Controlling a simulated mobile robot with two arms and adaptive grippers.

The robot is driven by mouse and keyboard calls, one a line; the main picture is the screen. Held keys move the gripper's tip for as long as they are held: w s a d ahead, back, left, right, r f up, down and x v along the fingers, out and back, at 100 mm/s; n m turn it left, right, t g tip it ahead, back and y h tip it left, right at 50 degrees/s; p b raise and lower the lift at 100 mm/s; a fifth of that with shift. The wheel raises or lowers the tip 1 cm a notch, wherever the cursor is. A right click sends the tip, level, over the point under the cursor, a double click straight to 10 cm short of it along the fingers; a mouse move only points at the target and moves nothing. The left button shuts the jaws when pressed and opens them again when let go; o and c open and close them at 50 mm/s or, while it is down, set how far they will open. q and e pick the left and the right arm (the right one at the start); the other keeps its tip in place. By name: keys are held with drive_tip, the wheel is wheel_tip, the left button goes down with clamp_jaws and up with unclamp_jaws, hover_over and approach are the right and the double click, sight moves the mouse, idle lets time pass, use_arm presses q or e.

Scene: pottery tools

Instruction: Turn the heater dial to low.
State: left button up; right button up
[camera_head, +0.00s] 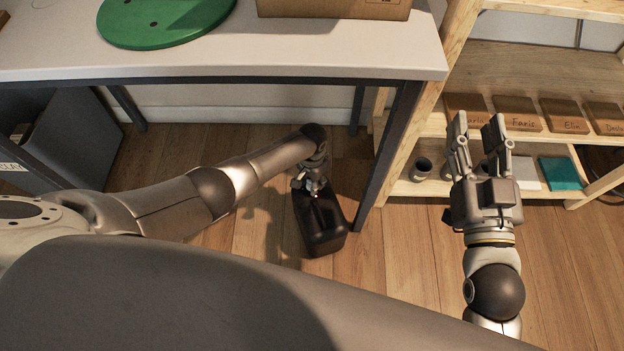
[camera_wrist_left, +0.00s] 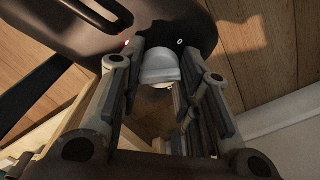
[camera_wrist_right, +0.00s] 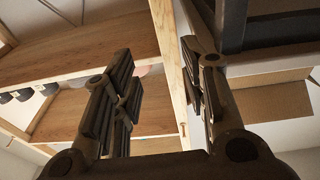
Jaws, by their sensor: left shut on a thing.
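The heater (camera_head: 322,222) is a dark, box-like unit standing on the wooden floor beside the table leg. Its dark body (camera_wrist_left: 197,30) also shows in the left wrist view. The heater dial (camera_wrist_left: 158,66) is a pale grey round knob with small white and red marks on the body near it. My left gripper (camera_head: 312,184) reaches down to the heater's top. In the left wrist view its fingers (camera_wrist_left: 158,72) are shut on the dial, one on each side. My right gripper (camera_head: 478,122) is open and empty in front of the shelf.
A white table (camera_head: 300,55) with dark legs stands above and behind the heater, bearing a green disc (camera_head: 160,18) and a cardboard box (camera_head: 335,8). A wooden shelf (camera_head: 530,60) with labelled boards and small pots stands at the right. Floor is clear around the heater's front.

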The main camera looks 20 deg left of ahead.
use_arm(q)
drive_tip(key=shift+m, duration=1)
use_arm(e)
drive_tip(key=shift+f+g, duration=0.3)
drive_tip(key=shift+f, duration=0.25)
use_arm(q)
drive_tip(key=o, duration=1)
drive_tip(key=shift+o, duration=0.2)
use_arm(e)
drive_tip(key=shift+d+f, duration=0.1)
drive_tip(key=shift+f, duration=0.05)
use_arm(q)
drive_tip(key=shift+r, duration=0.1)
drive_tip(key=shift+r, duration=3.9)
